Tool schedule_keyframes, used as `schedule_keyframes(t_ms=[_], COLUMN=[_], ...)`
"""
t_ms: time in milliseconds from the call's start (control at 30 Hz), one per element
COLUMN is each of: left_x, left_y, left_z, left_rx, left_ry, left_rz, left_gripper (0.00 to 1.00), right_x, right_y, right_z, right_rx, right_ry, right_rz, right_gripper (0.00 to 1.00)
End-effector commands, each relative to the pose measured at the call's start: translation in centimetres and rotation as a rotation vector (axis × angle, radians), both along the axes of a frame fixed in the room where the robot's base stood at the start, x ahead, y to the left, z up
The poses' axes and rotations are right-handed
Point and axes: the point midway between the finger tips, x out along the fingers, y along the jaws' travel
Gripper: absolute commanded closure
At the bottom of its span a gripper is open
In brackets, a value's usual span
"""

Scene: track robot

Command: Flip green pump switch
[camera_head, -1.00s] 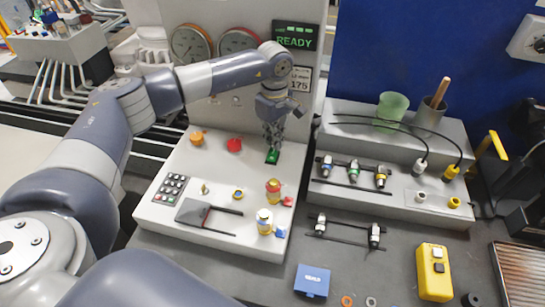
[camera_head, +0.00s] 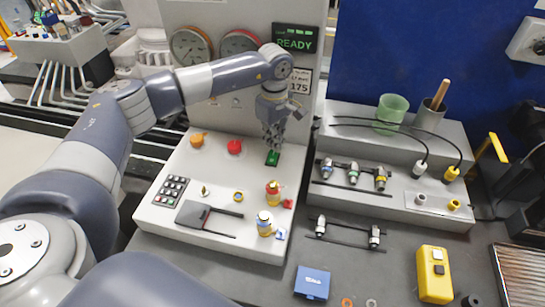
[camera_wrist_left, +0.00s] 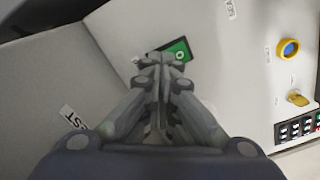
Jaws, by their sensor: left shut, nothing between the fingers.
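The green pump switch (camera_head: 272,158) is a small green rocker in a dark frame on the sloped white control panel (camera_head: 215,222). In the left wrist view the green switch (camera_wrist_left: 178,50) shows just beyond my fingertips, which hide part of it. My left gripper (camera_head: 273,146) is shut and empty, pointing down at the switch's upper edge. I cannot tell whether the fingertips touch it. The left gripper also shows in the left wrist view (camera_wrist_left: 160,62). My right gripper is not in view.
An orange knob (camera_head: 197,139) and a red knob (camera_head: 234,146) sit left of the switch. A keypad (camera_head: 171,190), a blue-yellow button (camera_head: 238,196) and small bottles (camera_head: 265,224) are nearer. A display (camera_head: 296,38) reads READY behind. A connector rack (camera_head: 400,185) stands to the right.

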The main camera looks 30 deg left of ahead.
Motion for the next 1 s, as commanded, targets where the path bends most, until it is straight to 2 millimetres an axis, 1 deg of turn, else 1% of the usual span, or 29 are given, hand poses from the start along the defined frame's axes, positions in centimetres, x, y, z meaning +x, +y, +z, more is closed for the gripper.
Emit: schedule_keyframes(t_ms=[267, 1000], left_x=[0.0, 0.0], left_y=[0.0, 0.0], left_z=[-0.1, -1.2], left_rx=[0.000, 0.000], left_ry=[0.000, 0.000], left_rz=[0.000, 0.000], left_gripper=[1.00, 1.00], right_x=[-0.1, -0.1], right_y=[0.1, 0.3], right_z=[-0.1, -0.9], right_rx=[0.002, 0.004], right_ry=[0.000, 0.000], right_rz=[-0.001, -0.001], right_gripper=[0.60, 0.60])
